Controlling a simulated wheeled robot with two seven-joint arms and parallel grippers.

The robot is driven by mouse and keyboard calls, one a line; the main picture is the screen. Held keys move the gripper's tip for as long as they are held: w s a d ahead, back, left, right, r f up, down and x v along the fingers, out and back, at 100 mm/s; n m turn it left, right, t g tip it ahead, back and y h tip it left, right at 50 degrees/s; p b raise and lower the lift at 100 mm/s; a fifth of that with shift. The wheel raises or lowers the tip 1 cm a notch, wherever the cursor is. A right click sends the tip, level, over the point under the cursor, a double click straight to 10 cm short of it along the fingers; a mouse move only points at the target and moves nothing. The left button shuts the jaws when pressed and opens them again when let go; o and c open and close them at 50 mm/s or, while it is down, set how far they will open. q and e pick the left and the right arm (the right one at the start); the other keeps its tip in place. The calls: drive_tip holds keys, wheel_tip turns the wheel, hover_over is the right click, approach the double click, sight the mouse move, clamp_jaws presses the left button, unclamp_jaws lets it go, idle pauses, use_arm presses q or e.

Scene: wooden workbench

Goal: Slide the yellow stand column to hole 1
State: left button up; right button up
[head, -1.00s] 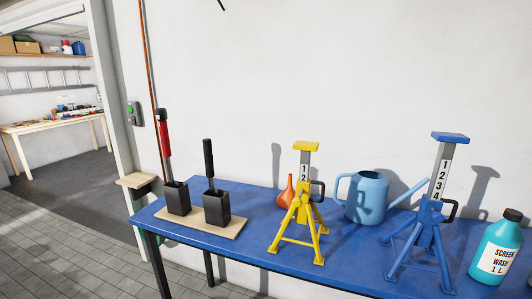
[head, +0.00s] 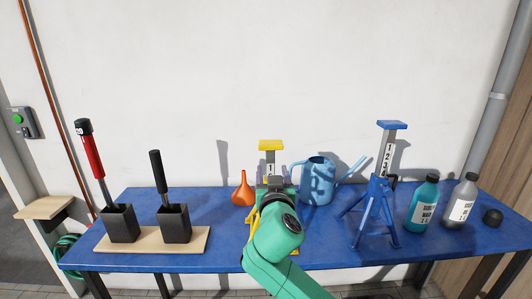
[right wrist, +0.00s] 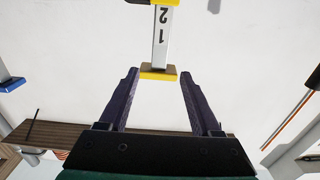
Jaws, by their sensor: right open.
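The yellow stand is on the blue bench, mostly hidden behind my right arm in the head view. Its yellow top plate (head: 270,145) and part of the grey column with a "1" show above the arm. In the right wrist view the column (right wrist: 161,38) appears upside down with "1" and "2" visible, and its top plate (right wrist: 158,75) lies between the fingertips in the picture. My right gripper (right wrist: 160,80) is open, one finger to each side, with no contact visible. It is hard to see in the head view. My left gripper is not in view.
An orange funnel (head: 243,193) and blue watering can (head: 318,184) stand close beside the yellow stand. A blue stand (head: 375,205) and bottles (head: 423,205) are to the right. Black holders with handles (head: 174,222) are left. Some bench front (head: 225,240) is clear.

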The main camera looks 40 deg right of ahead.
sight(271, 157)
drive_tip(key=p+x, duration=0.2)
drive_tip(key=x, duration=0.8)
drive_tip(key=shift+d+p, duration=0.1)
drive_tip(key=shift+p, duration=0.2)
drive_tip(key=shift+w+d, duration=0.2)
drive_tip(key=shift+w, duration=0.1)
drive_tip(key=shift+f, duration=0.1)
clamp_jaws()
drive_tip(key=shift+f, duration=0.1)
